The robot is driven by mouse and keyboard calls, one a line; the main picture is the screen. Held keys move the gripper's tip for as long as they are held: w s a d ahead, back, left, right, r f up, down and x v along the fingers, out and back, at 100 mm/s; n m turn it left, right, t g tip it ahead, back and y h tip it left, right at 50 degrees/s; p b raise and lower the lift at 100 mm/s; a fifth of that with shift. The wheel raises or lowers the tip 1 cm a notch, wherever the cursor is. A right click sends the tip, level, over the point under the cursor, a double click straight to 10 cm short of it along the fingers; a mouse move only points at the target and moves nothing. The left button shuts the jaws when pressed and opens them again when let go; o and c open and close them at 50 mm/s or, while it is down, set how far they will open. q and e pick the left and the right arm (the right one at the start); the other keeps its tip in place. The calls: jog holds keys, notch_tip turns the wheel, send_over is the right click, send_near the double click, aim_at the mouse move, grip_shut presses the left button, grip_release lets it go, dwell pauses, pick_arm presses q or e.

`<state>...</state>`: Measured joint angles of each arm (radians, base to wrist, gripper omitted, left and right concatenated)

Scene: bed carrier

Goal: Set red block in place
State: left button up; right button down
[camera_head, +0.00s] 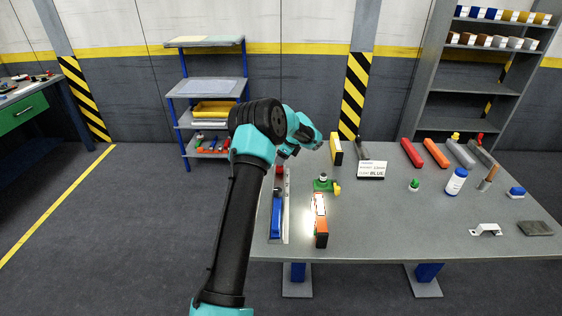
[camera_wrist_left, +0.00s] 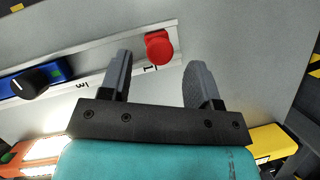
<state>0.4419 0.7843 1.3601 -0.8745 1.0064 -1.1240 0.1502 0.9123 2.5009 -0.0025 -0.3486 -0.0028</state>
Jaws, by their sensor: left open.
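A red block with a rounded top (camera_wrist_left: 158,47) is at one end of a grey carrier strip (camera_wrist_left: 90,68), by the printed mark 1. In the head view the red block (camera_head: 279,170) shows small at the far end of the carrier (camera_head: 286,210), partly hidden by my arm. A blue block (camera_head: 277,214) lies at the near end; in the wrist view it has a black knob. My left gripper (camera_wrist_left: 158,65) is open, its fingers on either side of the red block in that view, with gaps visible. Contact cannot be told. My right gripper is not in view.
Red and orange bars, bottles and small parts lie farther right. The table's middle is fairly clear.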

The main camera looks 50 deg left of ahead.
pick_arm(q)
jog(key=shift+x, duration=1.2)
jog(key=shift+c, duration=0.5)
grip_shut()
